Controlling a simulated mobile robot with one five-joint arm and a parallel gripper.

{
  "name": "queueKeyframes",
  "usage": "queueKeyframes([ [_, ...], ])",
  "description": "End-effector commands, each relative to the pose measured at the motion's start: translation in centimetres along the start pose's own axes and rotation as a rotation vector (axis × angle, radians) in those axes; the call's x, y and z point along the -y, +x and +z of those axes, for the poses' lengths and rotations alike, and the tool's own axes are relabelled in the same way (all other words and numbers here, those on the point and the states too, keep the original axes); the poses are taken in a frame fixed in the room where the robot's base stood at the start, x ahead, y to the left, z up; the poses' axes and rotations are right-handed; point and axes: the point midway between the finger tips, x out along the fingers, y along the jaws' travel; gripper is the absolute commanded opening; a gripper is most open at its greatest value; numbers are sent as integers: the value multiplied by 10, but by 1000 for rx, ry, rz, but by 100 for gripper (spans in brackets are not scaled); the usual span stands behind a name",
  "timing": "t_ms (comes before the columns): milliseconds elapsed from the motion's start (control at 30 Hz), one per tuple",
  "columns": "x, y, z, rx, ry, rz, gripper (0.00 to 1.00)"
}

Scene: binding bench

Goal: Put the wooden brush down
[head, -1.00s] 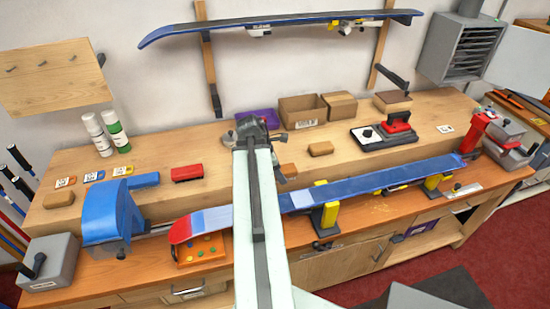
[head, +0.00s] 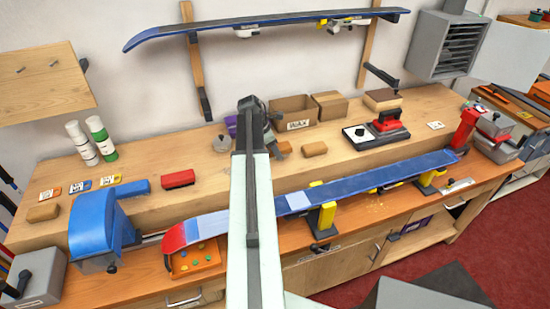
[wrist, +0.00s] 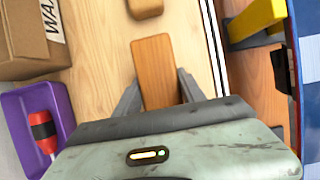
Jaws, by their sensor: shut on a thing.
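The wooden brush (wrist: 155,68) shows in the wrist view as a plain brown block between the two grey fingers of my gripper (wrist: 158,84). My gripper is shut on it, over the light wooden bench top. I cannot tell whether the brush touches the bench; its underside is hidden. In the head view my arm hides the brush, and only part of my gripper (head: 276,148) shows, over the middle of the raised bench top (head: 340,170).
A similar wooden block (head: 315,149) lies just ahead. A purple tray (wrist: 20,125) holding a red-and-black handled tool and a cardboard box (wrist: 25,40) are to the left. Bare bench lies around the brush.

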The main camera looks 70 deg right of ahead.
Motion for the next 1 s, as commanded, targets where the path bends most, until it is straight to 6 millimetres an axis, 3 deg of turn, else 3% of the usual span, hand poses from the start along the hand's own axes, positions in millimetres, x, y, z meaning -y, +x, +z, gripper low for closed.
queueKeyframes([
  [33,2,20,-5,0,4,-2,3],
  [100,3,31,-6,0,10,-5,3],
  [567,5,36,-3,0,16,-7,3],
  [600,5,37,-3,-1,16,-7,50],
  [667,5,36,-3,-2,16,-8,66],
  [1000,7,37,-4,-6,19,-12,69],
])
